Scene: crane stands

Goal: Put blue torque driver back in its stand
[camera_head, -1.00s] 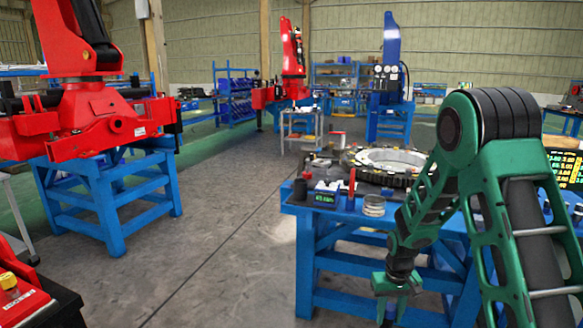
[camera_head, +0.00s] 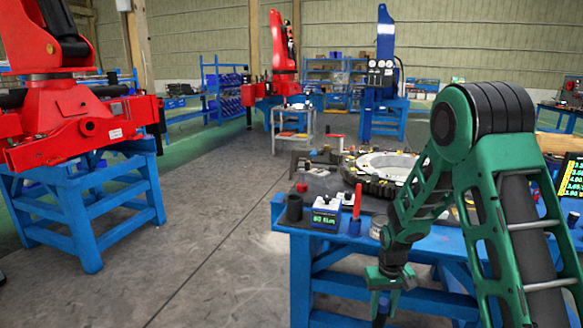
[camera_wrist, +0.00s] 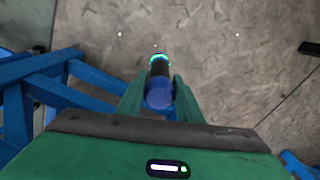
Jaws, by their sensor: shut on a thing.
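My gripper (camera_head: 385,284) hangs low in front of the blue workbench (camera_head: 300,240), below the level of its top. It is shut on the blue torque driver (camera_wrist: 160,94), which points down between the green fingers. The wrist view shows its round blue end, a dark body and a glowing green ring, with floor beneath. In the head view the driver is small and partly hidden. I cannot tell which is the driver's stand.
A blue box with a lit display (camera_head: 325,216) sits between the cylinder and the red tool. A large ring part (camera_head: 385,163) lies behind. A red crane on a blue stand (camera_head: 85,215) is at left. The floor between is clear.

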